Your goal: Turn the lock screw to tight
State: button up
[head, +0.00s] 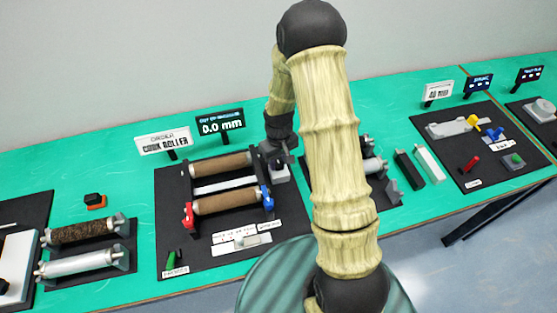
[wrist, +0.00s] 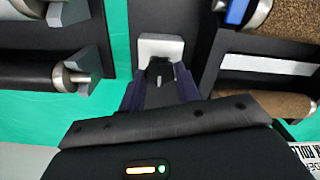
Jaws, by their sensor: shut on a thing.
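My gripper (wrist: 160,82) points down at a pale block (wrist: 160,48), which also shows just right of the cork rollers in the head view (head: 281,174). Its dark blue fingers are shut on a small dark piece with a light tip (wrist: 158,70), at the near edge of that block. I cannot tell for certain that this piece is the lock screw, as the fingers and wrist hide most of it. The cork roller frame has a red knob (head: 189,213) at its left and a blue knob (head: 267,197) at its right, also in the wrist view (wrist: 237,11).
A display reading 0.0 mm (head: 220,125) and a cork roller sign (head: 164,141) stand behind. A second roller unit (head: 374,166) is close on the right. A green piece (head: 171,259) stands front left. Bare green table (head: 100,178) lies left of the dark mat.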

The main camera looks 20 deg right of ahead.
aim_at(279, 163)
jog(key=shift+w, duration=0.1)
jog(key=o, duration=1)
jog(key=shift+c, duration=0.2)
notch_tip(279, 163, up, 17)
jog(key=b, duration=0.1)
jog(key=shift+r+b, duration=0.2)
jog(key=shift+b, duration=0.2)
jog(key=s+m+t, duration=0.2)
jog(key=s+m, duration=0.1)
jog(key=s, duration=1.1)
jog(key=shift+s+f+t, duration=0.2)
jog(key=shift+s+t, duration=0.1)
